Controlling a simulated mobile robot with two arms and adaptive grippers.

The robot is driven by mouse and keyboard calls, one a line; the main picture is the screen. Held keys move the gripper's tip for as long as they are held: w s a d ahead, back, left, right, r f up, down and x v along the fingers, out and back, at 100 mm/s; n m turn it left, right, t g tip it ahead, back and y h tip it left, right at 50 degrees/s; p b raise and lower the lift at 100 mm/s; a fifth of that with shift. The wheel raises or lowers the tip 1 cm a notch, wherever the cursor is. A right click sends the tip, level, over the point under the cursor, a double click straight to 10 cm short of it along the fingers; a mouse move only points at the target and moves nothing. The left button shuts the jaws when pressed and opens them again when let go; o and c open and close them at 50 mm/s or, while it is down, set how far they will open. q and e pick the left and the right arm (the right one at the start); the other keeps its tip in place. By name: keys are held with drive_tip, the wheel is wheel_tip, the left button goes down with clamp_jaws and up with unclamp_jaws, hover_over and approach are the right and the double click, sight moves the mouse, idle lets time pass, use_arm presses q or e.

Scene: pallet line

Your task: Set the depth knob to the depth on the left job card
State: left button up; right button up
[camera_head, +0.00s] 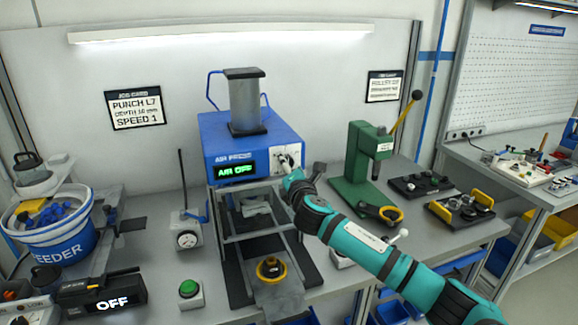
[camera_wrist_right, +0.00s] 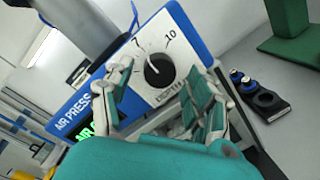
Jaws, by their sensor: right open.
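The left job card (camera_head: 135,109) on the back wall reads PUNCH L7, DEPTH 10 mm, SPEED 1. The blue air press (camera_head: 225,148) has a white panel at its front right. The black depth knob (camera_wrist_right: 159,70) sits on this panel above the word DEPTH, with 7 and 10 marked around it. My right gripper (camera_head: 287,166) is at the panel and largely hides the knob in the head view. In the wrist view its open fingers (camera_wrist_right: 162,88) lie either side of the knob, with gaps visible. My left gripper is out of view.
A green arbor press (camera_head: 362,165) stands to the right, close to my arm. A second card (camera_head: 384,87) hangs behind it.

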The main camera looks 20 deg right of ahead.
drive_tip(key=c, duration=1.1)
drive_tip(key=shift+c, duration=0.2)
drive_tip(key=shift+m, duration=0.4)
drive_tip(key=m+p, duration=0.1)
drive_tip(key=m, duration=0.4)
drive_tip(key=m+g+y+p, duration=0.1)
drive_tip(key=m, duration=0.4)
drive_tip(key=shift+r, duration=0.1)
drive_tip(key=shift+m, duration=0.3)
